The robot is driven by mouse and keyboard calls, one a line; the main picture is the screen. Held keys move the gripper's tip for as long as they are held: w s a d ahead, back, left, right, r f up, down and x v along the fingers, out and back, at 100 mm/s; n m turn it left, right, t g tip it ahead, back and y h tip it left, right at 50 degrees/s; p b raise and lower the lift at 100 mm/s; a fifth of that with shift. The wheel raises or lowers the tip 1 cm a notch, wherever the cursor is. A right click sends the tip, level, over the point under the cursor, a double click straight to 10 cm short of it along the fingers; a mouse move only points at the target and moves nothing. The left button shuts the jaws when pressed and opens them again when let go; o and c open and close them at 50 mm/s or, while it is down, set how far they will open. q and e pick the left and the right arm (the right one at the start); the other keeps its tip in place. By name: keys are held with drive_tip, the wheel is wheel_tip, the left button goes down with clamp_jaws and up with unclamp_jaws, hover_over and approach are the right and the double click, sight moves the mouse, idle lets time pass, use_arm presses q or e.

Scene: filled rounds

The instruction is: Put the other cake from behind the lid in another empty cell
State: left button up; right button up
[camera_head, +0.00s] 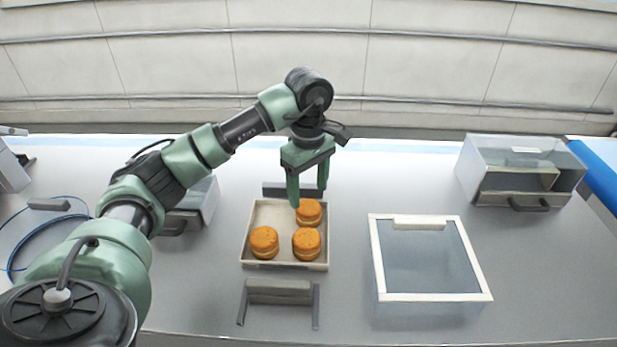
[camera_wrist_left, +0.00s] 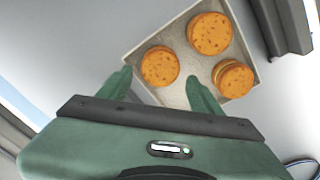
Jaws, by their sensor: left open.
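A shallow beige tray (camera_head: 246,224) stands in the middle of the table. It holds three round orange-brown cakes: one at back right (camera_head: 309,211), one at front right (camera_head: 306,242) and one at front left (camera_head: 264,242). The back left of the tray is empty. My left gripper (camera_head: 308,194) is open and empty, pointing down above the tray's back edge. In the left wrist view its fingers (camera_wrist_left: 160,90) are apart, with the back right cake (camera_wrist_left: 160,66) just beyond them. A clear box with a white-framed glass lid (camera_head: 376,255) stands right of the tray; no cake shows in it. My right gripper is out of view.
A grey glass-topped case (camera_head: 485,197) with a dark handle stands at back right. Another grey case (camera_head: 207,204) is partly hidden behind my left arm. A low grey stand (camera_head: 279,292) is in front of the tray. A blue cable (camera_head: 25,235) lies at left.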

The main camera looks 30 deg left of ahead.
sight(308, 206)
use_arm(q)
wheel_tip(308, 206, up, 6)
drive_tip(key=shift+f, duration=0.1)
idle(0.6)
